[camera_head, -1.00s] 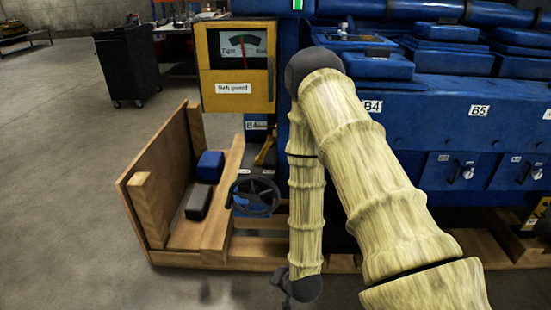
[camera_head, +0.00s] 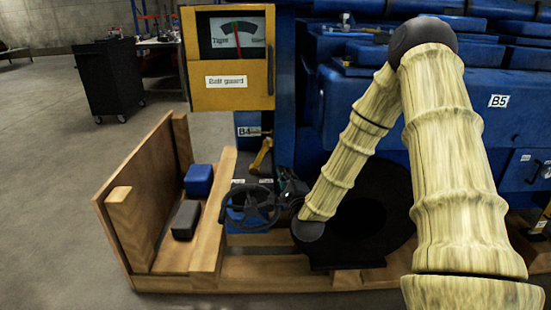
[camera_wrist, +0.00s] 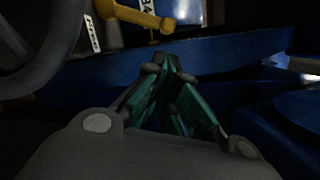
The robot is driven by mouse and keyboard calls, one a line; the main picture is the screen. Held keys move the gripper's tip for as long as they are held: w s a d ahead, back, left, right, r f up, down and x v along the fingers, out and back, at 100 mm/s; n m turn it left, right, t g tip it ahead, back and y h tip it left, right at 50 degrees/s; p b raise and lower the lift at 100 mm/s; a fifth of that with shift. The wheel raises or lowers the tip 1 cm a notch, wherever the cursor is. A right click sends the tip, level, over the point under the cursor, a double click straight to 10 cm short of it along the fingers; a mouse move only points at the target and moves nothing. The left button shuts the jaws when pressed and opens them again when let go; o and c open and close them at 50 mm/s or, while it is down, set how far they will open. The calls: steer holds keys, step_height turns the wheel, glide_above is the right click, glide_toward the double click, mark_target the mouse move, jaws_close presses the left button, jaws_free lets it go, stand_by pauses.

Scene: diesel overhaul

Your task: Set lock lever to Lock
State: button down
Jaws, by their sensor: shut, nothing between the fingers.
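A yellow lever (camera_head: 262,156), which may be the lock lever, stands tilted below the "B4" label, behind the black handwheel (camera_head: 232,217). A yellow part, likely the same lever, crosses the top of the wrist view (camera_wrist: 125,13). I cannot read its Lock marking. My gripper (camera_head: 284,183) is beside the right side of the handwheel, lower than the lever and apart from it. In the wrist view its green-padded fingers (camera_wrist: 172,66) are shut and empty. The handwheel rim fills the left of that view (camera_wrist: 52,62).
A yellow-framed gauge panel (camera_head: 228,99) hangs above the lever. The blue engine body (camera_head: 400,110) stands to the right. A wooden frame (camera_head: 135,205) with a blue box (camera_head: 199,180) and a dark box (camera_head: 186,220) is at left. Open floor lies farther left.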

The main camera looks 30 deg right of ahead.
mark_target(260, 157)
steer(key=shift+x, duration=5)
steer(key=shift+w+f, duration=0.1)
